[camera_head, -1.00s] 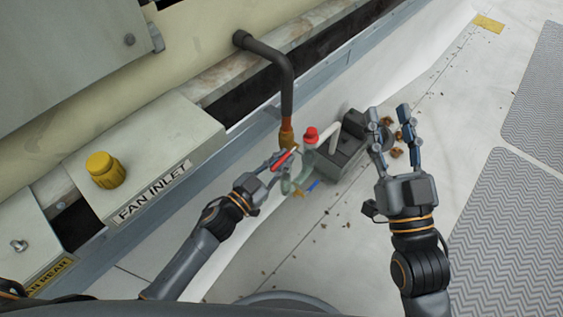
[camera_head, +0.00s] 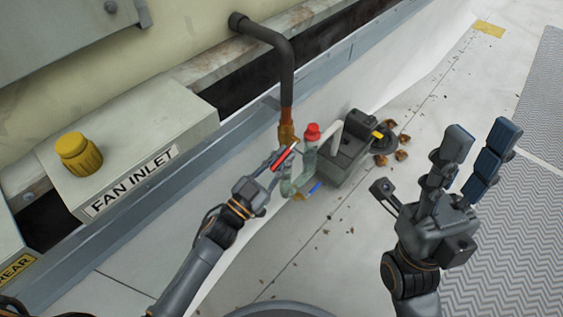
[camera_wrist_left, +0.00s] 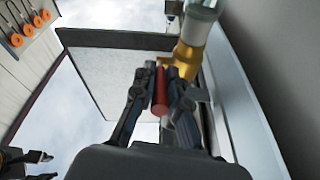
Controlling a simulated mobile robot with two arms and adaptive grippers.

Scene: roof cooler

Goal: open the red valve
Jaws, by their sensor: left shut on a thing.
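The red valve handle (camera_head: 284,159) is a short red lever beside the brass fitting (camera_head: 288,134) at the lower end of a dark bent pipe. My left gripper (camera_head: 279,161) is shut on the red handle. In the left wrist view the red handle (camera_wrist_left: 160,91) lies between the two fingers, with the brass body (camera_wrist_left: 186,58) just beyond it. The fingers partly hide the handle. My right gripper (camera_head: 480,140) is open and empty, well to the right of the valve.
A red cap (camera_head: 312,131) tops a pale green pipe fitting right of the handle, with a blue lever (camera_head: 315,187) below. A dark pump box (camera_head: 350,150) stands behind it. A FAN INLET box (camera_head: 140,145) is at left. The pale floor in front is mostly clear.

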